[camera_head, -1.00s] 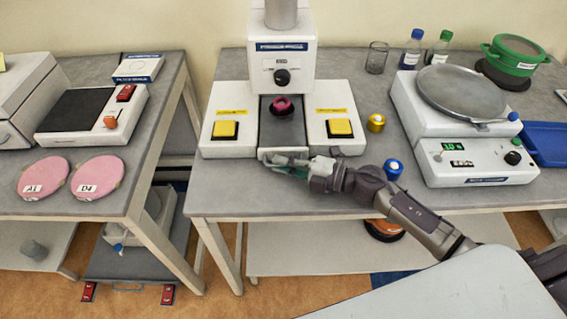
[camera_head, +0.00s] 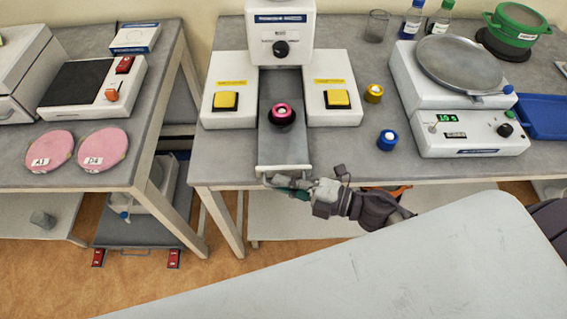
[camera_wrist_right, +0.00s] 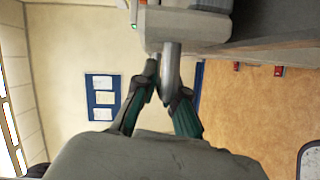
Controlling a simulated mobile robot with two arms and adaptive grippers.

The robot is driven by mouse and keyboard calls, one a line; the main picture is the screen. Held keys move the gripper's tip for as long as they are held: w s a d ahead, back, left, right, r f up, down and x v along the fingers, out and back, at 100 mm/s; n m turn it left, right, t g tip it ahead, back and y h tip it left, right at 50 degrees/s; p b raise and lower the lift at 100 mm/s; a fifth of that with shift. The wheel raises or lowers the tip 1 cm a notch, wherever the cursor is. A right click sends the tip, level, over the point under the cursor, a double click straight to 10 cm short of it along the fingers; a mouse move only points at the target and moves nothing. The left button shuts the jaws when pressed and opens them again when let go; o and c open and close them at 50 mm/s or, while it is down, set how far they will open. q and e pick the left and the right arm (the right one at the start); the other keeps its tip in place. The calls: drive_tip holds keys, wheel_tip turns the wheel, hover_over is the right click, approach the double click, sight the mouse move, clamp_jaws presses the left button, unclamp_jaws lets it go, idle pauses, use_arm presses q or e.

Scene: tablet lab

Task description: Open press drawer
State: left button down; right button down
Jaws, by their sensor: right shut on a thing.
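The tablet press (camera_head: 280,40) stands at the back of the middle table, with a yellow button on each side of its base. Its grey drawer (camera_head: 284,142) is pulled out toward me between the two white base blocks and reaches the table's front edge. A black die with a pink ring (camera_head: 282,115) sits on the drawer. My right gripper (camera_head: 276,181) is at the drawer's front handle. In the right wrist view my gripper (camera_wrist_right: 160,97) is shut on the metal handle bar (camera_wrist_right: 171,68). My left gripper is not in view.
A yellow-capped piece (camera_head: 373,93) and a blue-capped piece (camera_head: 387,140) stand right of the press. A white balance (camera_head: 470,135) with a round plate stands further right. Two pink discs (camera_head: 103,150) lie on the left table. A gap separates the two tables.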

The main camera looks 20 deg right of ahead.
drive_tip(key=shift+s+a, duration=0.15)
drive_tip(key=shift+s, duration=0.45)
drive_tip(key=c, duration=1.2)
unclamp_jaws()
drive_tip(key=shift+c, duration=0.2)
drive_tip(key=v, duration=1.2)
drive_tip(key=shift+f, duration=0.1)
